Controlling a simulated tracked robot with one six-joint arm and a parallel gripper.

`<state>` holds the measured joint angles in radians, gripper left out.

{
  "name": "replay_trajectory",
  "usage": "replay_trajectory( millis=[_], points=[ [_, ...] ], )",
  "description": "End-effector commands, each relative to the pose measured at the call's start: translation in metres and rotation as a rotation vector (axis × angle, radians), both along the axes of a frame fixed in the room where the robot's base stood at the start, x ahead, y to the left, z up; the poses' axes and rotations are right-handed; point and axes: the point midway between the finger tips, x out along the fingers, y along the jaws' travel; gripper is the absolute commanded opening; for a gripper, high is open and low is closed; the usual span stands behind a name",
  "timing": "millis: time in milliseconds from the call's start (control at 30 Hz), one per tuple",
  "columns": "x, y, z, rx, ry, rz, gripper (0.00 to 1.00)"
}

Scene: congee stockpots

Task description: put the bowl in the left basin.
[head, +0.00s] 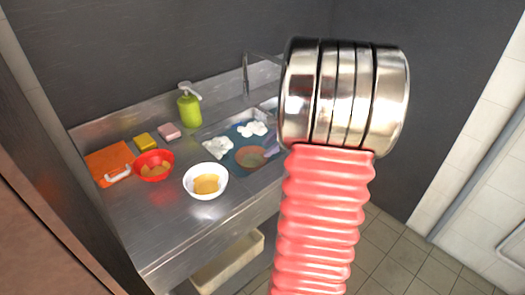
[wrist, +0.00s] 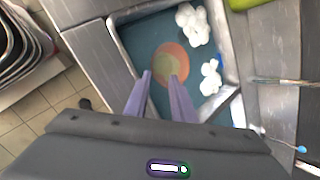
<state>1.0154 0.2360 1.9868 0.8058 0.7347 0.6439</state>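The left basin (head: 210,162) holds blue water with white foam; its rim also shows in the wrist view (wrist: 122,52). A round reddish thing with a greenish middle, like a bowl (head: 251,156), lies in that water and also shows in the wrist view (wrist: 172,50). A white bowl (head: 193,190) with yellowish contents and a red bowl (head: 153,173) with similar contents stand on the counter left of the basin. In the wrist view, my gripper (wrist: 161,77) points at the basin; its two purple fingers are apart with nothing held between them. My arm hides the right part of the sink.
A green soap bottle (head: 189,109), a pink sponge (head: 169,131), a yellow sponge (head: 146,142) and an orange board (head: 107,163) are along the back and left of the counter. The faucet (head: 246,77) rises behind the basins. The counter's front left is clear.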

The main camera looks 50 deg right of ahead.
Motion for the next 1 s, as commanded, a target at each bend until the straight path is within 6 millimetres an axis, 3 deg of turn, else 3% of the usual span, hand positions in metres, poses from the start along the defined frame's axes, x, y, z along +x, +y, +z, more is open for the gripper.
replay_trajectory(
  millis=[233, 367, 467, 700, 1000],
  points=[
    [0.002, 0.004, 0.002, -0.006, 0.001, 0.013, 0.23],
    [0.009, 0.026, 0.011, -0.041, 0.01, 0.089, 0.23],
    [0.017, 0.057, 0.024, -0.093, 0.022, 0.198, 0.23],
    [0.025, 0.154, 0.057, -0.264, 0.055, 0.546, 0.23],
    [0.004, 0.26, 0.085, -0.494, 0.08, 0.968, 0.23]
  ],
)
